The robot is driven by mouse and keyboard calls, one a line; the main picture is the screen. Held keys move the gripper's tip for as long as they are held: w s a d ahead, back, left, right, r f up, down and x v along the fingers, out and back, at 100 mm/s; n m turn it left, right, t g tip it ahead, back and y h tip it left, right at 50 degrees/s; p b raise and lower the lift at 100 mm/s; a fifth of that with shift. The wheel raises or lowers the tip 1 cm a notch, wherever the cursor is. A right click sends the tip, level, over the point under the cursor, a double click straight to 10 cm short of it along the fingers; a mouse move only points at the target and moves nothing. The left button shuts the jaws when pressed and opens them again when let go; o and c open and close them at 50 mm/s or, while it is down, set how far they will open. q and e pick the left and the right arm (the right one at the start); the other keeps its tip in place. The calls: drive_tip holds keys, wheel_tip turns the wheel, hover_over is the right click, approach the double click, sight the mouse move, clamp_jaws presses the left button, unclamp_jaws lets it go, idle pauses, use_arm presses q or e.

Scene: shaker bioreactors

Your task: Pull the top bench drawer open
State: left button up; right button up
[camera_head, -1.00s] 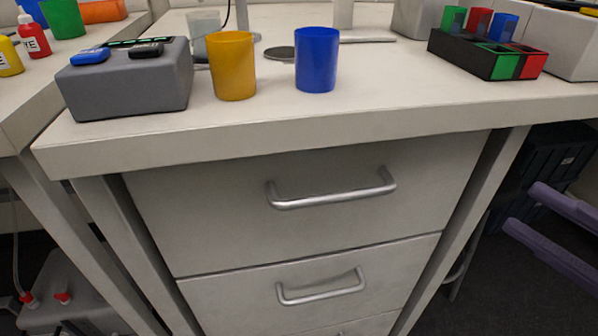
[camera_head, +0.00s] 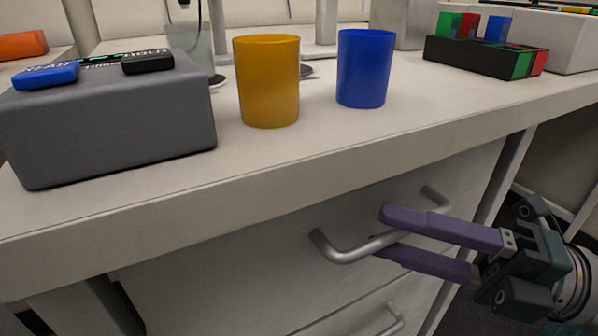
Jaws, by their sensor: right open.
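The top bench drawer (camera_head: 230,262) is a pale front under the bench top and looks shut. Its silver bar handle (camera_head: 345,250) runs across the front. My right gripper (camera_head: 380,230) comes in from the right with two purple fingers. The fingers are apart, one above and one below the bar of the handle, near its middle. The upper finger hides part of the bar. I cannot tell whether either finger touches it. The left gripper is not in view.
On the bench top (camera_head: 330,135) stand a yellow cup (camera_head: 267,85), a blue cup (camera_head: 363,70), a grey device (camera_head: 110,125) and a black rack (camera_head: 480,58) with coloured blocks. A lower drawer handle (camera_head: 385,322) shows below. Bench legs flank the drawers.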

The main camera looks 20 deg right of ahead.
drive_tip(key=shift+w+a, duration=0.3)
drive_tip(key=shift+a, duration=0.1)
drive_tip(key=shift+c, duration=0.4)
clamp_jaws()
idle(0.8)
